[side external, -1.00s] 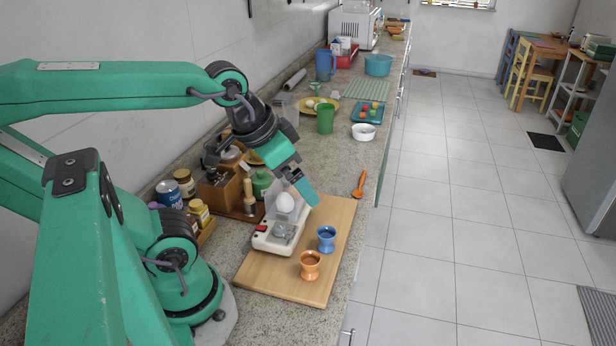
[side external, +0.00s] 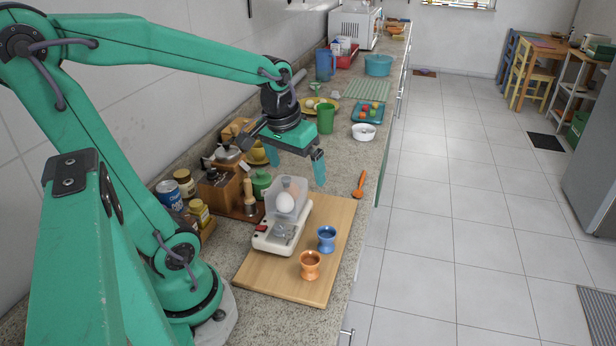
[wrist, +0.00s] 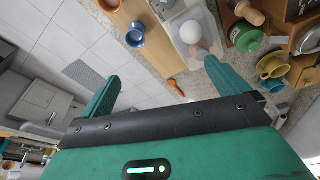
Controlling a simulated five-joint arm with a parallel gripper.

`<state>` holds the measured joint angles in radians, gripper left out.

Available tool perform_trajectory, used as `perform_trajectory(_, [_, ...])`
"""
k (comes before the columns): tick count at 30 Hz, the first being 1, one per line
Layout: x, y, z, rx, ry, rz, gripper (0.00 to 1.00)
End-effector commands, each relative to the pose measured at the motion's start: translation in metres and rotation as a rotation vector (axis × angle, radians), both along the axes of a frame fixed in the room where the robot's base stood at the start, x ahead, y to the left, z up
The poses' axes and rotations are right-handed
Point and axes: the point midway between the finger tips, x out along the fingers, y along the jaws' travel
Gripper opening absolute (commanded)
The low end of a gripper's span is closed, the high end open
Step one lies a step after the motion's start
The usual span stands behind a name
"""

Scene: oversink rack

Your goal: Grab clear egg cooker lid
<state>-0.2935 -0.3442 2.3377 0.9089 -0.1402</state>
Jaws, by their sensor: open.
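The clear egg cooker lid (side external: 289,190) is a see-through box standing on the white egg cooker (side external: 272,243), with a white egg (side external: 285,202) visible inside it. The cooker sits on a wooden board. My gripper (side external: 297,168) is open and empty, fingers spread wide. In the side view it hangs above and slightly behind the lid; I cannot tell the exact gap. In the wrist view the lid (wrist: 179,45) and egg (wrist: 191,32) lie beyond the fingertips, close to the right finger's tip, not between the fingers (wrist: 160,75).
A blue egg cup (side external: 326,239) and an orange egg cup (side external: 310,265) stand on the board (side external: 340,215) right of the cooker. A green jar (side external: 261,184) and wooden pestle (side external: 249,200) stand close on the left. An orange spoon (side external: 359,186) lies on the counter to the right.

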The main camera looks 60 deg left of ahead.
Motion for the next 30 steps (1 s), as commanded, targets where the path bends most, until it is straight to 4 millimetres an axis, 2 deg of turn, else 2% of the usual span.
perform_trajectory(6, [0.009, 0.041, -0.026, -0.046, 0.095, 0.175, 0.99])
perform_trajectory(12, [0.01, 0.07, -0.046, -0.08, 0.156, 0.297, 0.99])
perform_trajectory(18, [0.01, 0.082, -0.055, -0.096, 0.18, 0.345, 0.99])
perform_trajectory(25, [0.01, 0.083, -0.058, -0.097, 0.182, 0.35, 0.99])
perform_trajectory(30, [0.01, 0.083, -0.071, -0.097, 0.184, 0.348, 0.99])
